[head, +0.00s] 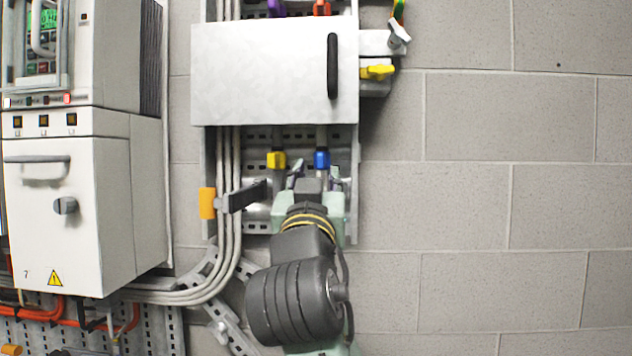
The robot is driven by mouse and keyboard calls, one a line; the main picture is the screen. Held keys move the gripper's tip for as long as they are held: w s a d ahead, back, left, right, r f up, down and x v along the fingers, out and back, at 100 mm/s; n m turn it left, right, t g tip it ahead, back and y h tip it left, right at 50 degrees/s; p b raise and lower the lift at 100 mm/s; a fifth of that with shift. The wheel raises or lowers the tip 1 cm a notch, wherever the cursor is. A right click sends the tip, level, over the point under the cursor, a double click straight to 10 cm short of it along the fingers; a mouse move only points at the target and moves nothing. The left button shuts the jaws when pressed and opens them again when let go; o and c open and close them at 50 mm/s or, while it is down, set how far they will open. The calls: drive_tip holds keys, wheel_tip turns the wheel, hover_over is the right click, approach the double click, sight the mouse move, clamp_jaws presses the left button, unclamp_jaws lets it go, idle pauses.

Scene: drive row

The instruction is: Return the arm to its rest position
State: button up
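My arm reaches up from the bottom of the head view, with a dark ribbed joint in front. My gripper (317,174) is at the far end, in front of the perforated metal panel. Its two fingers stand apart, so it looks open, and I see nothing held. A blue connector (321,160) shows just above the gap between the fingers. I cannot tell how far it is from them in depth. A yellow connector (276,160) is to the left of the fingers. My wrist hides part of the panel behind it.
A metal cover with a black handle (332,66) is above my gripper. A yellow lever (377,72) sits at its right. A drive cabinet (70,205) stands at left. The block wall (470,205) at right is bare.

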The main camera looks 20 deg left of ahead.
drive_tip(key=shift+s+d+f, duration=0.1)
drive_tip(key=shift+s+f, duration=0.1)
drive_tip(key=shift+s, duration=0.25)
